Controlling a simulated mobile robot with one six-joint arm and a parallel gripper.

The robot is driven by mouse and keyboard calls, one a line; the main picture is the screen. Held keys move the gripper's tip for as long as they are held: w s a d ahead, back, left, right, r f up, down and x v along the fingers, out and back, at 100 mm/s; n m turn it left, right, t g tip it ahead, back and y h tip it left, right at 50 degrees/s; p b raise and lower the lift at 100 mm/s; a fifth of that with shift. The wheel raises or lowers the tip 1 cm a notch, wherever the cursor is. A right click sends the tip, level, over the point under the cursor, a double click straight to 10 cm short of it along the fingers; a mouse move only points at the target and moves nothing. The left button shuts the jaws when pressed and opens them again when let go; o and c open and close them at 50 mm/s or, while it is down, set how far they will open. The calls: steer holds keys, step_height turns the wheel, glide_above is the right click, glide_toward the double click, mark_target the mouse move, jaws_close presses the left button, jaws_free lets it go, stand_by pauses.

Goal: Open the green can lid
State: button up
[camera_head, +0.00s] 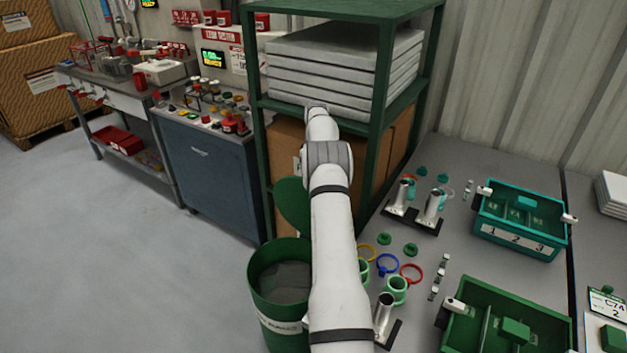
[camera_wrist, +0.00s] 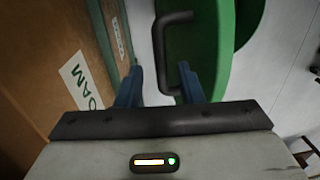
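The green can (camera_head: 277,320) stands on the floor left of the bench, with dark grey inside its mouth. Its green lid (camera_head: 292,207) stands raised at the can's back edge, partly behind my arm, so the mouth is uncovered. In the wrist view the lid (camera_wrist: 205,45) fills the upper middle, with a black bar handle (camera_wrist: 160,50) on its face. My gripper (camera_wrist: 160,76) is open, its two blue fingers apart. The handle's bar lies in line with the gap between them; no finger clearly touches it. My arm hides the gripper in the head view.
A green shelf rack (camera_head: 258,150) with boxes and stacked panels stands close by; a cardboard box (camera_wrist: 60,60) is near the left finger. The grey bench (camera_head: 455,225) holds rings, tubes, a teal bin (camera_head: 520,220) and a green bin (camera_head: 500,320). Floor at left is free.

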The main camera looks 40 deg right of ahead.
steer(key=shift+d+r, duration=0.2)
steer(key=shift+r, duration=2.35)
steer(key=shift+c, duration=0.2)
